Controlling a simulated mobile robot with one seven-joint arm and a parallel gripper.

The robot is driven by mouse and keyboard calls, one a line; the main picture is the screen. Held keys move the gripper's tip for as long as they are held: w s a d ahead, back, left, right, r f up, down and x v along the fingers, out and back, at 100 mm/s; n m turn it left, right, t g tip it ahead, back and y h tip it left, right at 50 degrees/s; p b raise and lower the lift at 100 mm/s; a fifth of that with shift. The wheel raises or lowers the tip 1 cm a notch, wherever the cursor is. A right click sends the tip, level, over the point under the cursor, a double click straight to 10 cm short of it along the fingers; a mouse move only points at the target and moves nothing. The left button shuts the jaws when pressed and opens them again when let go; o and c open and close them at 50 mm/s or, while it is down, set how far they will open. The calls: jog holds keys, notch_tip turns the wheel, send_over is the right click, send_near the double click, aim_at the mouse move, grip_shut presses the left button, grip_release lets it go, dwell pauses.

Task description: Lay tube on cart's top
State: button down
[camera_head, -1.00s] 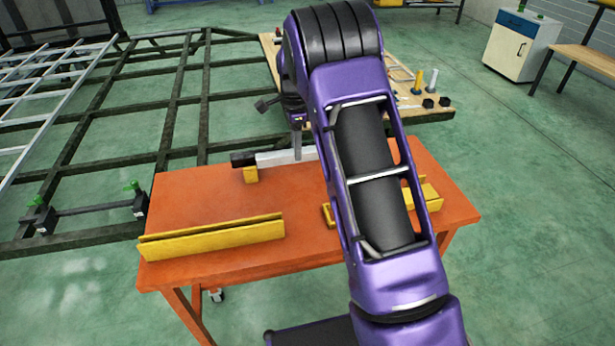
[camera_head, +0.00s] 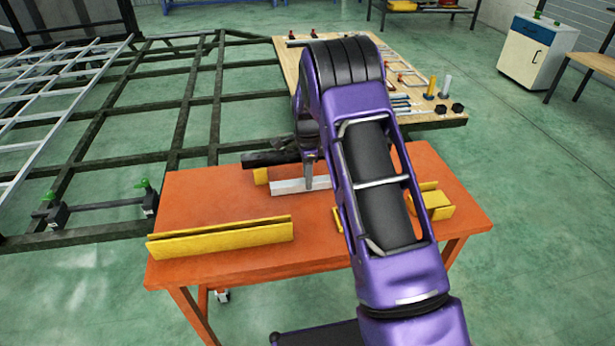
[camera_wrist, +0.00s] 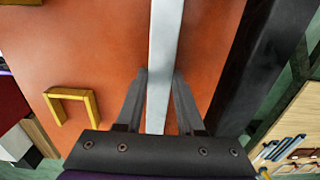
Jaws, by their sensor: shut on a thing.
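The cart is an orange table on casters, with a bare part of its top (camera_head: 205,195) in the head view. A straight silver square tube (camera_head: 287,187) lies low over the back of the cart's top. In the wrist view the silver tube (camera_wrist: 164,60) runs lengthwise between the two fingers of my gripper (camera_wrist: 160,75). My gripper (camera_head: 309,182) is shut on it. I cannot tell whether the tube touches the top. My arm hides the tube's right end in the head view.
A black tube (camera_head: 270,158) runs along the cart's back edge, beside the silver one. A yellow channel (camera_head: 220,240) lies at the front left. Yellow brackets (camera_head: 436,203) sit at the right. The dark chassis frame (camera_head: 190,110) and a wooden tool board (camera_head: 440,120) stand behind.

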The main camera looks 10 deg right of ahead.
jog(key=c, duration=0.5)
grip_release()
notch_tip(320, 180, up, 12)
jog(key=shift+r+p, duration=0.1)
jog(key=shift+p, duration=0.2)
